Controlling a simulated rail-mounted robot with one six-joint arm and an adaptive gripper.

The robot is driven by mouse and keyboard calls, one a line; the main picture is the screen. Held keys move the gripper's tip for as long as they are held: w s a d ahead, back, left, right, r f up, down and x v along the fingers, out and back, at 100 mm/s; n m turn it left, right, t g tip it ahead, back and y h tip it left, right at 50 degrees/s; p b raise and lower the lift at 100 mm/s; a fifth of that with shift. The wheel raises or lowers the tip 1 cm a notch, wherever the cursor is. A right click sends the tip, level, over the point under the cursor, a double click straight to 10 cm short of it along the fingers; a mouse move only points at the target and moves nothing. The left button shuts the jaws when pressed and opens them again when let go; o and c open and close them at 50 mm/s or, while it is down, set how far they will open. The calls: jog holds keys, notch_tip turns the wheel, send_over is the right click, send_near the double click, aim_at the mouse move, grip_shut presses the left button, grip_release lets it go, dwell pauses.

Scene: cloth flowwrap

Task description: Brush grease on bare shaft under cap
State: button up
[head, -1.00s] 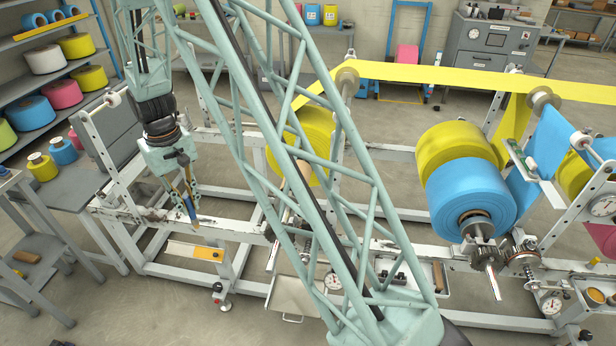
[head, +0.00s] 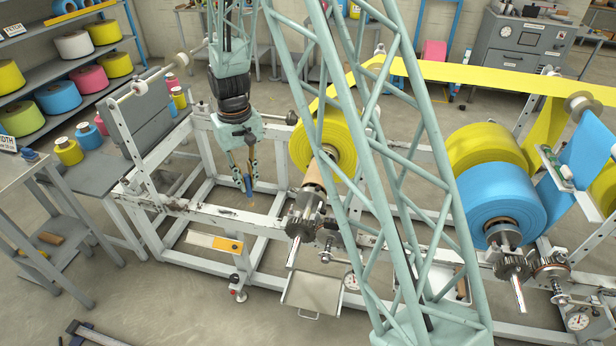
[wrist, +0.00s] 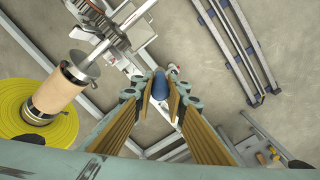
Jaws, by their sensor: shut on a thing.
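My gripper (head: 248,177) points down and is shut on a slim blue-handled tool, seemingly the brush (head: 249,186). It hangs in the air to the left of the yellow roll (head: 325,145), above the white frame. In the wrist view the brush's blue end (wrist: 159,82) shows between the fingertips; its bristles cannot be made out. A shaft with a cardboard core (head: 314,174) and metal discs and gears (head: 304,220) sticks out from the yellow roll; the core also shows in the wrist view (wrist: 60,90). I cannot tell which part is the cap or the bare shaft.
The white machine frame (head: 175,208) runs below my gripper. A shallow metal tray (head: 312,293) sits at the front. A blue roll (head: 500,203) with its own geared shaft stands to the right. Shelves with coloured rolls (head: 60,97) are at the left.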

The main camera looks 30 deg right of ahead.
jog(key=d+f+m+b, duration=0.1)
jog(key=d+f, duration=0.2)
jog(key=d, duration=0.7)
jog(key=d+f+m+b, duration=0.1)
jog(key=d+f, duration=0.3)
jog(key=d, duration=0.7)
jog(key=shift+d+f+m, duration=0.15)
jog(key=shift+f+m, duration=0.15)
jog(key=shift+m, duration=0.5)
jog(key=shift+f, duration=0.1)
notch_tip(320, 180, down, 8)
jog(key=b, duration=0.4)
jog(key=shift+s, duration=0.15)
jog(key=shift+s+a, duration=1.3)
jog(key=shift+a, duration=0.1)
jog(key=shift+c, duration=0.2)
notch_tip(320, 180, up, 8)
jog(key=w+d+p, duration=0.2)
jog(key=w+p, duration=0.1)
jog(key=p, duration=0.1)
jog(key=shift+d, duration=0.35)
